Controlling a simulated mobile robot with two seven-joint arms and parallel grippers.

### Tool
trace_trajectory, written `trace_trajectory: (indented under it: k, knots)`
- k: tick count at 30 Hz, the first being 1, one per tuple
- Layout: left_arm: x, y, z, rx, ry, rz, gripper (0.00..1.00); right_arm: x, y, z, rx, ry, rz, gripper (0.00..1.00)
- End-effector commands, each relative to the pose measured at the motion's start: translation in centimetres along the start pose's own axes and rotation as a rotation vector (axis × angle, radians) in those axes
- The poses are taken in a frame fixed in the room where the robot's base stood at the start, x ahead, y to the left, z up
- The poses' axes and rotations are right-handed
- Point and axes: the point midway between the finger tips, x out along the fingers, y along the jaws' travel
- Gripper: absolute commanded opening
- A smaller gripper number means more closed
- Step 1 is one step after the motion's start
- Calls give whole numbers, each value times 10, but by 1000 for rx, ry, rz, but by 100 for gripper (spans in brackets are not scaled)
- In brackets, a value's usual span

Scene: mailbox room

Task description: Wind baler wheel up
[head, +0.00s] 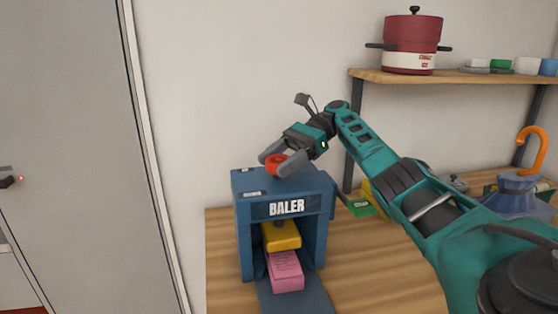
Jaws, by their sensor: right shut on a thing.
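The blue baler (286,208) stands on the wooden table, its front marked BALER. A small red-orange wheel (276,161) sits on top of it. My right gripper (277,164) comes down from the upper right and is shut on the wheel, one finger on each side. Inside the baler's opening a yellow press block (281,236) sits above a pink block (286,271). The two look close together; I cannot tell if they touch.
The wooden table (380,285) has bare room right of the baler. A green box (360,207) lies behind my right arm. A shelf (470,76) above holds a red pot (411,42). A grey door (70,150) is at left.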

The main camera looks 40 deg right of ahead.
Motion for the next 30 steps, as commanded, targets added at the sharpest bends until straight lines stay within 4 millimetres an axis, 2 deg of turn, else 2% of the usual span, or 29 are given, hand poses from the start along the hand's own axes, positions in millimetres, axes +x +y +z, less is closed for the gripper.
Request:
trace_trajectory:
  k: [6,7,13,30]
  knots:
    - [0,0,0,0,0,0,0,1,0,-1,1,2,3,35]
    - [0,0,0,0,0,0,0,1,0,-1,1,2,3,68]
    - [0,0,0,0,0,0,0,1,0,-1,1,1,2,86]
    - [2,-1,-4,1,7,-2,0,2,-2,3,0,0,0,86]
